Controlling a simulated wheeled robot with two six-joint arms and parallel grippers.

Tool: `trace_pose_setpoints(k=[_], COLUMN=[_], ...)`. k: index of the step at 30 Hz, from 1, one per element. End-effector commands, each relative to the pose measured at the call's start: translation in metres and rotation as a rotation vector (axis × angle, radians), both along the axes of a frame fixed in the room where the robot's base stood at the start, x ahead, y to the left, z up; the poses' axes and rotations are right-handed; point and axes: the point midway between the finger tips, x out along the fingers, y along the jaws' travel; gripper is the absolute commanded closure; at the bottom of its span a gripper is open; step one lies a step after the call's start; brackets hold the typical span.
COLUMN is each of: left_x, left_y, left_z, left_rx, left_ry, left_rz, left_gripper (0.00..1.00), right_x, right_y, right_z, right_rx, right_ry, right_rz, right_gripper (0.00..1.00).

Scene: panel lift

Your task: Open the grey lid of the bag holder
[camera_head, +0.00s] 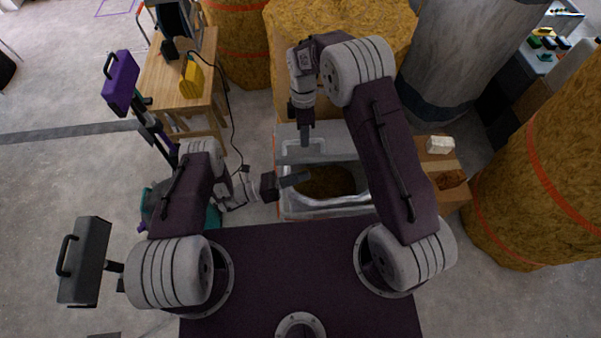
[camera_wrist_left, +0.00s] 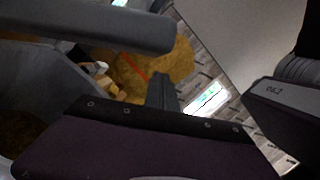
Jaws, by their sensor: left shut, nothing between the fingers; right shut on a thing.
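The bag holder (camera_head: 290,207) stands just beyond my base, a pale grey bin with a brown inside showing through its opening. The grey lid (camera_head: 338,147) appears to be the pale panel at its far side, raised clear of the opening; its exact tilt is hard to tell. My right gripper (camera_head: 305,136) points down at the lid's left part and is shut on it. My left gripper (camera_head: 303,179) is shut and empty over the left part of the opening. Its dark fingers also show in the left wrist view (camera_wrist_left: 163,92), with a thick grey bar close by.
A wooden table (camera_head: 205,75) with a yellow object (camera_head: 191,79) stands at the back left. Large yellow-brown bales (camera_head: 540,165) and a grey cylinder (camera_head: 455,50) crowd the right and back. A wooden box (camera_head: 455,193) with a white block (camera_head: 439,145) is right of the holder.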

Motion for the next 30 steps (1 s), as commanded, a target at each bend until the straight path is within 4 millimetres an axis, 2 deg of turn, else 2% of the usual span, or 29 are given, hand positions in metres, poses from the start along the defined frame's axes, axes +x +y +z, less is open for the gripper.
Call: trace_pose_setpoints(k=[1,14,21,28,29,30], left_x=[0.002,0.006,0.018,0.019,0.019,0.019], left_y=[0.000,0.001,0.000,0.000,0.000,0.001], left_z=[0.002,0.007,0.027,0.027,0.027,0.027], left_rx=[0.000,0.000,-0.002,-0.001,-0.001,-0.001], left_ry=[0.001,0.003,0.058,0.060,0.059,0.059], left_rz=[0.000,-0.001,0.000,0.002,0.002,0.003], left_gripper=[1.00,1.00,1.00,1.00,1.00,1.00], right_x=[0.008,0.008,0.007,0.006,0.006,0.006], right_y=[0.000,0.000,0.000,0.001,0.001,0.001], right_z=[-0.002,-0.002,-0.002,-0.003,-0.003,-0.003], right_rx=[0.004,0.004,0.004,0.003,0.003,0.003], right_ry=[-0.027,-0.027,-0.025,-0.022,-0.021,-0.021], right_rz=[-0.002,-0.002,-0.002,-0.003,-0.003,-0.003], right_gripper=[1.00,1.00,1.00,1.00,0.77,0.66])
